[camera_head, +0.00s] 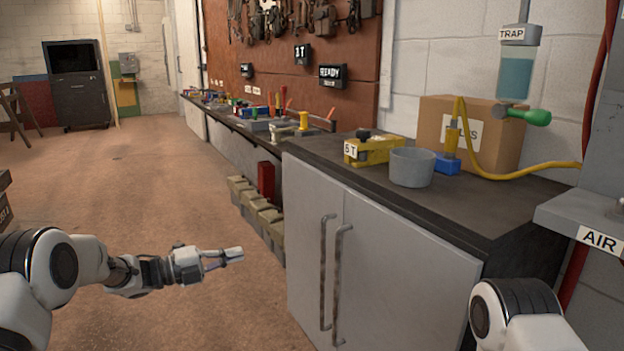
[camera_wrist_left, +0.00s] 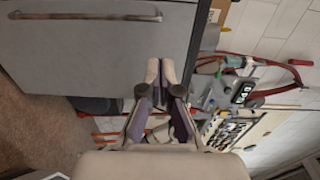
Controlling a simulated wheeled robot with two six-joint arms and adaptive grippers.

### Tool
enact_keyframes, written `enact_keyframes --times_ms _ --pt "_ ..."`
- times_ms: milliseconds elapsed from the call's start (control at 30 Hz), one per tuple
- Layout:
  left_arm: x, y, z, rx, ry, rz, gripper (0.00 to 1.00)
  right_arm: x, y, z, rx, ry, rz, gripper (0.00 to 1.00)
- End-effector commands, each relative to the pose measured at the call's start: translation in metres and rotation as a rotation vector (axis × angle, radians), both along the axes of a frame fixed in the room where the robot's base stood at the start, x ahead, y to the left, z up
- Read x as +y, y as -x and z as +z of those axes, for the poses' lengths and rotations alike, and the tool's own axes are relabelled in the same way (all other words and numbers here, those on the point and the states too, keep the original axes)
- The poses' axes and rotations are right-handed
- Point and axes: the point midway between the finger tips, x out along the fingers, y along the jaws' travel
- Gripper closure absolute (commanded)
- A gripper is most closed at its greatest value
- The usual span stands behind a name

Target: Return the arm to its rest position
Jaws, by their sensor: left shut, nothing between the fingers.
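My left arm comes in from the left in the head view, and its gripper (camera_head: 232,256) points right over the open floor, in front of the grey cabinet. In the left wrist view the two fingers of this gripper (camera_wrist_left: 162,72) are together, with nothing between them. The gripper looks apart from the cabinet and touches nothing that I can see. Part of my right arm shows at the bottom right of the head view; its gripper is out of view.
The grey cabinet (camera_head: 385,270) has two rusty handles. On its dark top stand a grey cup (camera_head: 411,167), a yellow clamp block (camera_head: 372,150) and a cardboard box (camera_head: 490,135). A long bench with tools runs behind. Stone blocks (camera_head: 255,208) line its foot.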

Motion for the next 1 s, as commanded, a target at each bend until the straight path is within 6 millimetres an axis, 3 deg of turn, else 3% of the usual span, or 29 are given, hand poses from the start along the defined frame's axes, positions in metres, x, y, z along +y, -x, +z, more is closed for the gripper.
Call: enact_keyframes --times_ms 100,367,567,667,767,800,867,900,1000 --pt "-0.005 0.002 0.014 0.018 -0.003 -0.007 1.00 0.000 0.001 0.025 0.002 0.000 -0.001 1.00" --pt "-0.025 0.024 0.021 0.147 0.024 -0.015 1.00 0.000 0.001 0.085 0.002 0.000 0.000 1.00" --pt "-0.042 0.064 0.016 0.437 0.117 0.111 1.00 0.000 0.001 0.163 0.002 0.000 0.000 1.00" --pt "-0.044 0.111 0.000 0.750 0.189 0.295 1.00 0.000 0.001 0.218 0.001 0.000 0.000 1.00" --pt "-0.031 0.189 -0.029 1.143 0.247 0.584 1.00 0.000 0.000 0.267 0.001 0.000 0.000 1.00" --pt "-0.022 0.224 -0.042 1.286 0.262 0.712 1.00 0.000 0.000 0.277 0.000 0.000 0.000 1.00" --pt "-0.007 0.276 -0.056 1.467 0.279 0.902 1.00 0.000 0.000 0.288 0.001 0.000 0.000 1.00" --pt "0.004 0.311 -0.061 1.574 0.287 1.033 1.00 0.000 0.000 0.293 0.001 0.000 0.000 1.00" --pt "0.031 0.393 -0.071 1.781 0.311 1.369 1.00 0.000 0.001 0.293 0.002 0.000 0.000 1.00"
